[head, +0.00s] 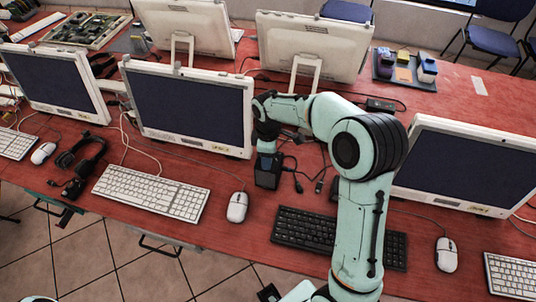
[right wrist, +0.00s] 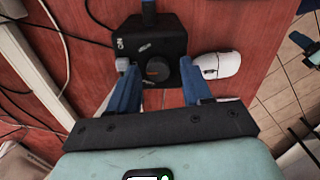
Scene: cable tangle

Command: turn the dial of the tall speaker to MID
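The black speaker (head: 268,176) stands on the red desk beneath my right gripper (head: 267,152). In the right wrist view the speaker (right wrist: 150,38) shows a face with small white markings. My right gripper (right wrist: 157,76) is open, with one blue finger on each side of the dial. I cannot tell whether the fingers touch it.
A white mouse (head: 237,207) and a white keyboard (head: 151,192) lie left of the speaker. A black keyboard (head: 330,234) lies to its right. Monitors (head: 190,105) stand behind and beside it. Loose cables (head: 318,172) run across the desk close by.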

